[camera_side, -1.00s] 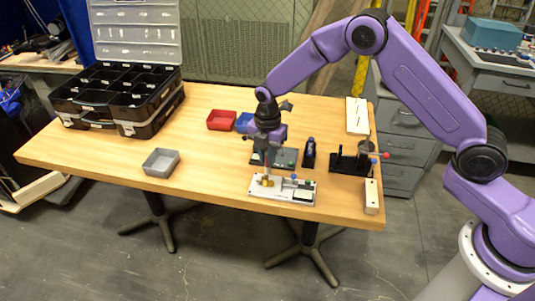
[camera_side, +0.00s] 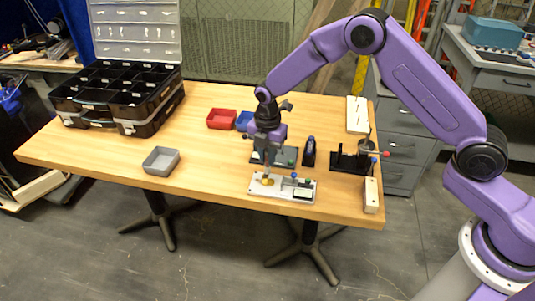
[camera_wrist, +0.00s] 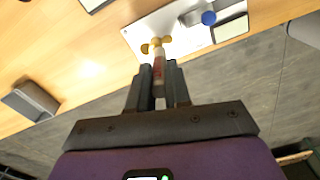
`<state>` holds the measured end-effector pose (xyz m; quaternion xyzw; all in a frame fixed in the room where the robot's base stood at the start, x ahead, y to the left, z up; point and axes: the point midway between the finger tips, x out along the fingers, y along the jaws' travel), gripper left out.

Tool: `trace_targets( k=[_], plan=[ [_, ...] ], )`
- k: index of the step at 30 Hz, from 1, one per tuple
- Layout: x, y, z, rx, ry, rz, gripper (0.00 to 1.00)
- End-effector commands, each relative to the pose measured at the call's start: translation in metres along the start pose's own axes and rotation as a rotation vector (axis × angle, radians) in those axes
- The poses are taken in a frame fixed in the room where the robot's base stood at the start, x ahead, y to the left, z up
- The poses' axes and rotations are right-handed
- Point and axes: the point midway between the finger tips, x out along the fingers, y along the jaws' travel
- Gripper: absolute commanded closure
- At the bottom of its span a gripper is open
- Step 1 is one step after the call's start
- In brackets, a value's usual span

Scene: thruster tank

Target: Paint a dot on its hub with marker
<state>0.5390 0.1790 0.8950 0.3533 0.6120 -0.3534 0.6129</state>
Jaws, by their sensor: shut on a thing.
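My gripper (camera_wrist: 158,85) is shut on a slim marker (camera_wrist: 158,68) with a white and reddish body. The marker points down, away from the jaws. Its far end is at or just above a small yellow propeller (camera_wrist: 145,48), and I cannot tell whether it touches the hub. The hub is largely hidden behind the marker. In the side view the propeller (camera_side: 267,183) sits on the left part of a white plate (camera_side: 282,197) near the table's front edge. My gripper (camera_side: 266,161) is above it there.
A blue knob (camera_wrist: 208,18) stands on the plate beside the propeller. Behind are a dark green board (camera_side: 287,157), a dark upright holder (camera_side: 309,153) and a black stand (camera_side: 345,163). A grey bin (camera_side: 161,162) stands left. The table between is clear.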

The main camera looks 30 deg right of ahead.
Motion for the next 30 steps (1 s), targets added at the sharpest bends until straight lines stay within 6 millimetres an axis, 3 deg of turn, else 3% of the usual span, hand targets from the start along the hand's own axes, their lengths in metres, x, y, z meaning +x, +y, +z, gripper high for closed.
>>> trace_targets(
  k=[12, 30],
  plan=[
    [-0.001, 0.0, 0.0, 0.0, 0.0, 0.0, 1.0],
    [-0.042, 0.0, 0.0, 0.0, 0.0, 0.002, 1.0]
  ],
)
